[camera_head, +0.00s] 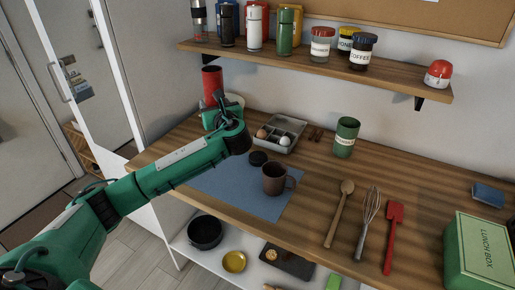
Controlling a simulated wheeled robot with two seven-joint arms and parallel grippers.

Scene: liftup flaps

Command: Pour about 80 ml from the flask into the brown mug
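The brown mug (273,180) stands upright on the blue mat, its handle to the right. A red cylinder (211,81) with a dark top, which looks like the flask, is upright at the table's back left. My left gripper (219,101) is right at its lower part, in front of it. The gripper's fingers are dark and partly hidden by the wrist, so I cannot tell whether they are closed on the flask. A small round black lid (258,158) lies on the mat behind the mug. My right gripper is not in view.
An egg tray (279,136) and a green canister (345,138) stand behind the mug. A wooden spoon (339,213), whisk (367,222) and red spatula (391,236) lie to its right. A lunchbox (482,252) is at the right. A shelf (400,82) with bottles and jars hangs above.

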